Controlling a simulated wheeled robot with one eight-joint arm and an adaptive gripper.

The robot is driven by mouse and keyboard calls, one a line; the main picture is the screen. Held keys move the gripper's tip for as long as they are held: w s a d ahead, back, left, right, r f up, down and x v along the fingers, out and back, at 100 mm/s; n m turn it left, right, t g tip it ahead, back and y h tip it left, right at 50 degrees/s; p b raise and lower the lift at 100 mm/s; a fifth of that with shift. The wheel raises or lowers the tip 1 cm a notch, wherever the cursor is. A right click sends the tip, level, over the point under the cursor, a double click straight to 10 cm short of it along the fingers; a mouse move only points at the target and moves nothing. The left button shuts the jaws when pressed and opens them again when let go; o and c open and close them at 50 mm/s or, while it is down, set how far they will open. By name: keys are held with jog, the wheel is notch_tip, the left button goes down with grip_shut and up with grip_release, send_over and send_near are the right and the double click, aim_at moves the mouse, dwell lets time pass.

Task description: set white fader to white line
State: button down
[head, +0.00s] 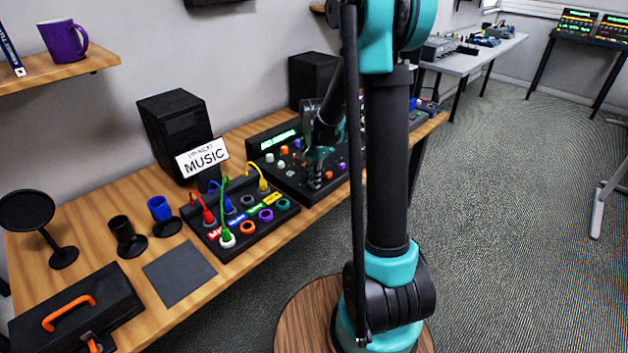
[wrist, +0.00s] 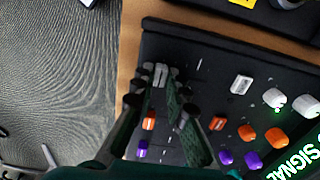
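The white fader (wrist: 160,75) shows in the wrist view near the edge of the black mixer panel (wrist: 215,50). My gripper (wrist: 160,80) points down at the panel with its two dark fingers apart, one on each side of the white fader. No firm contact shows between fingers and fader. A short thin white line (wrist: 199,63) is marked on the panel to the right of the fader. In the head view my gripper (head: 317,165) is low over the mixer panel (head: 290,184), and the white fader cannot be made out there.
An orange slider (wrist: 149,122) and a purple slider (wrist: 142,148) sit near my fingers. Another white slider (wrist: 242,83) and several coloured knobs are to the right. A cable box (head: 250,228) with plugged cables stands beside the mixer on the wooden table. Speakers stand behind.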

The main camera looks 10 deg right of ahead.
aim_at(305, 182)
jog(key=shift+w, duration=0.1)
dwell(0.3)
jog(key=w+a, duration=0.2)
jog(key=w, duration=0.1)
jog(key=shift+w+a, duration=0.25)
jog(key=shift+a, duration=0.1)
jog(key=c, duration=1.5)
grip_release()
jog(key=shift+c, duration=0.2)
notch_tip(305, 182, up, 12)
jog(key=shift+s, duration=0.1)
jog(key=s+d+f+n+t, duration=0.1)
jog(key=s+d+f+n, duration=0.1)
jog(key=s, duration=0.6)
jog(key=s+d+f+n+t, duration=0.1)
jog(key=s+f+n, duration=0.3)
jog(key=s, duration=0.5)
jog(key=s+d+f+n+t, duration=0.2)
jog(key=s+d+f+n, duration=0.1)
jog(key=s, duration=0.5)
jog(key=shift+s+d+f+n, duration=0.35)
jog(key=shift+f+n, duration=0.2)
jog(key=shift+n, duration=0.35)
